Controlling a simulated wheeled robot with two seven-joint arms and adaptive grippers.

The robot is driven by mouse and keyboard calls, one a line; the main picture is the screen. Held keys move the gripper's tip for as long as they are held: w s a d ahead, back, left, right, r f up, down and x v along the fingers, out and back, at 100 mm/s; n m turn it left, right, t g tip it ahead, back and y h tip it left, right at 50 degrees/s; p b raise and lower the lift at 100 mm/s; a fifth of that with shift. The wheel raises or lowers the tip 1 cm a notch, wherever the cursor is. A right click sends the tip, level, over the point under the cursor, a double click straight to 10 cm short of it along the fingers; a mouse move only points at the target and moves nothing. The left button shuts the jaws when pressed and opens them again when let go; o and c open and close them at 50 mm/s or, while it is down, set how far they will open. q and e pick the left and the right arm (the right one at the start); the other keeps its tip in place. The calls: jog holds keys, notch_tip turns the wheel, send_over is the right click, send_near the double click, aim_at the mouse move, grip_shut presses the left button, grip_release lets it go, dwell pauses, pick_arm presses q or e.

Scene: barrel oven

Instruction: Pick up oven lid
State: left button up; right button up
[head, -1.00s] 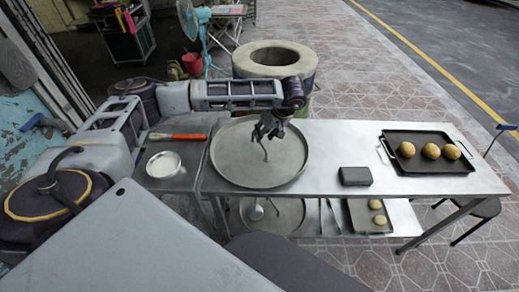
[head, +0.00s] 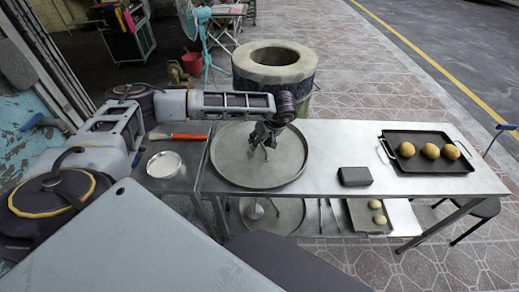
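The oven lid (head: 235,165) is a large, round, grey metal disc with a raised rim. It lies flat on the left part of the metal table in the head view. A thin handle (head: 265,153) stands near its middle and is mostly hidden by my gripper. My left gripper (head: 267,143) points down over the lid's middle, with its dark fingers at the handle. Whether the fingers are open or closed on the handle is too small to tell. My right gripper is out of view.
The round barrel oven (head: 274,65) stands open behind the table. A dark tray (head: 400,137) with three buns and a dark grey block (head: 355,176) are on the table's right. A white bowl (head: 164,164) and an orange-handled tool (head: 188,136) lie left of the lid.

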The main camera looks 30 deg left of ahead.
pick_arm(q)
grip_shut()
jog(key=shift+w+r, duration=0.1)
jog(key=shift+r, duration=0.1)
dwell(0.4)
jog(key=shift+r, duration=4.85)
